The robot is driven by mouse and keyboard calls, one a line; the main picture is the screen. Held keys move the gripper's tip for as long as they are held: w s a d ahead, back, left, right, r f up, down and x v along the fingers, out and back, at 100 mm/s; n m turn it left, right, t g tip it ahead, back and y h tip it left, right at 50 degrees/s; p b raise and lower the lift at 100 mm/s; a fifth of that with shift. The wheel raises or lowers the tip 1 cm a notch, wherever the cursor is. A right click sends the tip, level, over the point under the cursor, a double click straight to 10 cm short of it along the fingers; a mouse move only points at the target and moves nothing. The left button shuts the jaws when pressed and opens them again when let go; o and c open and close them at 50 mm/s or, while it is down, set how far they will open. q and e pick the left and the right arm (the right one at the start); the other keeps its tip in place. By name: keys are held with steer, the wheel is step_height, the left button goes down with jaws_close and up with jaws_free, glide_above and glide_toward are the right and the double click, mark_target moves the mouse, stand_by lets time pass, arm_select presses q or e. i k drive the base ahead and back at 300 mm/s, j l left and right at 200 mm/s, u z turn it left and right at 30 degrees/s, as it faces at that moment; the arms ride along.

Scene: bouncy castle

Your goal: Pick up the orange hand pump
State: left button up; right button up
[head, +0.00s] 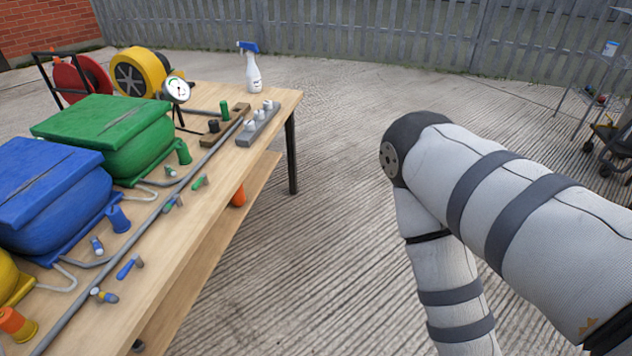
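An orange object (239,195) shows at the table's lower shelf, partly hidden by the tabletop edge. It may be the orange hand pump, but too little of it shows to tell. An orange cylinder (15,322) with a yellow base stands on the tabletop at the lower left, cut by the picture edge. Neither gripper is in view. My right arm fills the right side and bends down out of the bottom edge, with its gripper hidden below the picture. It is clear of the table.
The wooden table (205,205) runs along the left. On it are a blue box (45,180), a green box (105,120), a grey pipe with small valves, a gauge (176,90) and a spray bottle (251,70). Reels (140,75) stand behind. The ground right of the table is open.

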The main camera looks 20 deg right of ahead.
mark_target(238, 199)
steer(key=z, duration=0.1)
steer(key=i+l+z, duration=0.1)
steer(key=i+l, duration=0.25)
steer(key=i, duration=0.15)
steer(key=i+l+z, duration=0.15)
steer(key=i+l, duration=0.2)
steer(key=i, duration=0.15)
steer(key=i+l+z, duration=0.1)
steer(key=i+l, duration=0.15)
steer(key=i, duration=0.25)
